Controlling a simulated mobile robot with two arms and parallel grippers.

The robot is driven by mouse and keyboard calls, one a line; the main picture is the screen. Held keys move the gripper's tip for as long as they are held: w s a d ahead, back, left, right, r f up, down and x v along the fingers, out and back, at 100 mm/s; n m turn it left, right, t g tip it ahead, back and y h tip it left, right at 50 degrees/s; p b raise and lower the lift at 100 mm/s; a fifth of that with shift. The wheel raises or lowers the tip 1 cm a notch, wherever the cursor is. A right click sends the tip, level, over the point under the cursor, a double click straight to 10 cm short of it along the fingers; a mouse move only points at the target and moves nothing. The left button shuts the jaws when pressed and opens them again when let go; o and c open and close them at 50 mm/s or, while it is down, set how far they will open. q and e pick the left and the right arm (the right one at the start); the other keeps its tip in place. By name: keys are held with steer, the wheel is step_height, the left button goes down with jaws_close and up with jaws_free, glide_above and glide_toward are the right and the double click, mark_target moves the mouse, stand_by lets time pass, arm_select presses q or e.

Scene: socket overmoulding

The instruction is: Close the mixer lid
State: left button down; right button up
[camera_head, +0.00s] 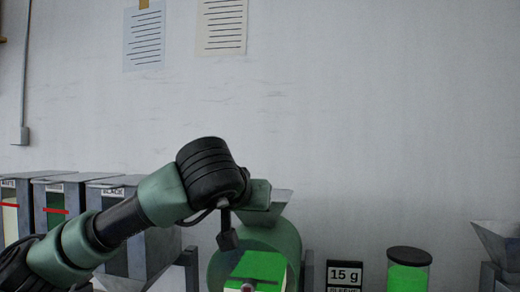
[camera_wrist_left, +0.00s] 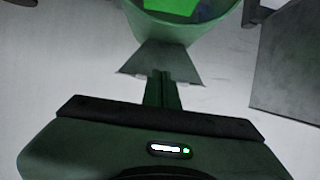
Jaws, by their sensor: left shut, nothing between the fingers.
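The mixer drum (camera_head: 289,240) is a green cylinder in the head view, its round front open with bright green showing inside. A grey flared piece (camera_head: 283,198) stands on top of it; I cannot tell whether this is the lid or a hopper. In the left wrist view, the drum (camera_wrist_left: 205,28) is at the top and the flared piece (camera_wrist_left: 160,60) is just ahead of my fingers. My left gripper (camera_wrist_left: 162,76) is shut and empty, very close to that piece; contact is unclear. In the head view, my left gripper (camera_head: 262,194) is above the drum. My right gripper is not in view.
Labelled bins (camera_head: 115,184) stand at the left behind my arm. A 15 g sign (camera_head: 345,274) and a green jar with a black lid (camera_head: 408,270) are right of the drum. A grey hopper (camera_head: 500,245) is at the far right. The wall is behind.

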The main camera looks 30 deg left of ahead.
arm_select(q)
step_height(320, 180, up, 4)
steer(key=p, duration=0.3)
steer(key=s+d+f+b, duration=0.2)
steer(key=s+f+b, duration=0.2)
steer(key=s, duration=0.5)
steer(key=shift+d+f, duration=0.15)
steer(key=shift+f, duration=0.4)
